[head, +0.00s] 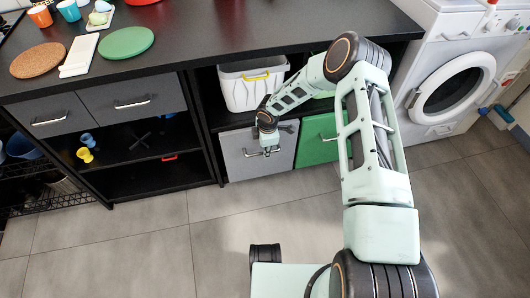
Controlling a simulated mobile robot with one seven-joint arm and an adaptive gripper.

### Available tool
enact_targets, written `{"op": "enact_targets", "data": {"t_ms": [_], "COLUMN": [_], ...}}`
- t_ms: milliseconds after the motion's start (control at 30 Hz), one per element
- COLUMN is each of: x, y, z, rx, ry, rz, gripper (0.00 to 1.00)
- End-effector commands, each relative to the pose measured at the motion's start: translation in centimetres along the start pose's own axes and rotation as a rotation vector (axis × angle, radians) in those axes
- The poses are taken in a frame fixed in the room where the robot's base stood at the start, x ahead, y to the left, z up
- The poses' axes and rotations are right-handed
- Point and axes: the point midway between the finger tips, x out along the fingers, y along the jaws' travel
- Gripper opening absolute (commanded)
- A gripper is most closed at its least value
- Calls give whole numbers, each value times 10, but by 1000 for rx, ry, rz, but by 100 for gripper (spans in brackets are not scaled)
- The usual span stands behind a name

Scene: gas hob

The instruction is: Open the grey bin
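The grey bin (240,163) has a flat grey front and sits in the lower compartment of the black cabinet, left of a green bin (311,150). Its front is flush with the cabinet, so it looks closed. A light metal handle (252,154) shows on its upper front, its right part hidden by my gripper. My gripper (268,151) points down in front of the grey bin, at the handle. Its fingers are too small to tell whether they touch the handle or are open or shut.
A white basket (246,93) with a yellow handle stands on the shelf above the grey bin. The black worktop (220,35) overhangs the cabinet. A washing machine (450,75) stands at the right. The tiled floor (150,235) before the cabinet is clear.

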Motion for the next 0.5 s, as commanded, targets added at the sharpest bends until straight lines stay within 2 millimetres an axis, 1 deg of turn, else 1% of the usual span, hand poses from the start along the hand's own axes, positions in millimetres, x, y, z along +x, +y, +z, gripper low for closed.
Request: {"op": "enact_targets", "data": {"t_ms": [33,133,467,500], "x": [8,14,16,16], "y": [-1,0,0,0], "z": [0,0,0,0], "rx": [1,1,1,1], "ry": [1,0,-1,-1], "rz": [-1,0,0,0], "gripper": [27,27,27,23]}}
